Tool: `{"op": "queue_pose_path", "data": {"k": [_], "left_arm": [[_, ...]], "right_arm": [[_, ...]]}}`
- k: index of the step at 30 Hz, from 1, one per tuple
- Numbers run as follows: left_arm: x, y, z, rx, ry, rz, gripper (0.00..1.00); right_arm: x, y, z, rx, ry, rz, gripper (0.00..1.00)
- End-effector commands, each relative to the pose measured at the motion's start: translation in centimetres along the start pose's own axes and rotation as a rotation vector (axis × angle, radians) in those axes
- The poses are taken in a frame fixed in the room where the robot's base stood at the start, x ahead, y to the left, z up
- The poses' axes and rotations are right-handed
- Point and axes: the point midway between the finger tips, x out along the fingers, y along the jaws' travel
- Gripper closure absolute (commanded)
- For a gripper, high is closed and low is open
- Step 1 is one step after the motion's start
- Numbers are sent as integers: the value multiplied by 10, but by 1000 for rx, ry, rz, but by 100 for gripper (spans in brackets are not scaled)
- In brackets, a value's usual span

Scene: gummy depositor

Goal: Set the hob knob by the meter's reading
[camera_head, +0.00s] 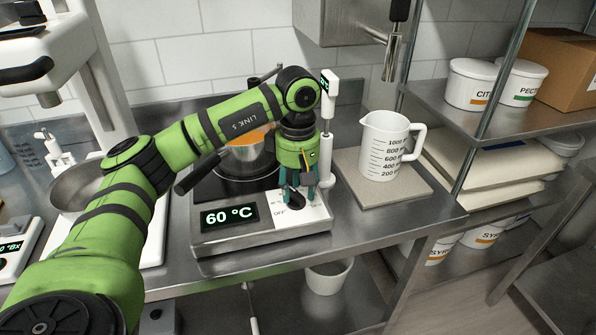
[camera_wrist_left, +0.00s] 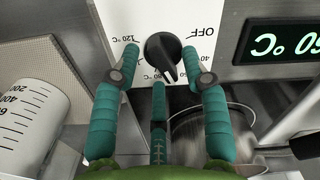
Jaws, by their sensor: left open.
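The hob (camera_head: 215,247) has a front display (camera_head: 229,217) reading 60 °C. A pan (camera_head: 245,160) with orange contents stands on it. The black hob knob (camera_wrist_left: 163,58) shows in the left wrist view on a white dial plate marked OFF and 120 °C; its white mark points toward the picture's bottom. My right gripper is not in view.
A white measuring jug (camera_head: 385,147) stands on a board (camera_head: 350,172) right of the hob. A white depositor-like machine (camera_head: 95,70) and a bowl (camera_head: 75,188) are at left. A metal box (camera_head: 340,22) hangs above. Shelves with tubs (camera_head: 470,85) are at right.

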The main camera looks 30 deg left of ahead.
Motion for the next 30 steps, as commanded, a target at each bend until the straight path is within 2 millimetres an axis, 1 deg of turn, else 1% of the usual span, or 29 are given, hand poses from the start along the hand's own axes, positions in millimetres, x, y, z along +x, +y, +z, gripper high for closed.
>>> {"op": "queue_pose_path", "data": {"k": [5,10,15,21,30], "left_arm": [[-29,1,0,0,0,7,55],[-71,1,0,0,1,9,55],[-96,0,0,-2,3,8,55],[-113,0,0,0,1,6,55],[-117,0,0,1,-1,4,55]], "right_arm": [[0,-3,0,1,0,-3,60],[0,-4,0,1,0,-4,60],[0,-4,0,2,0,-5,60],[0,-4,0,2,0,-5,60],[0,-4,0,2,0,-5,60]]}}
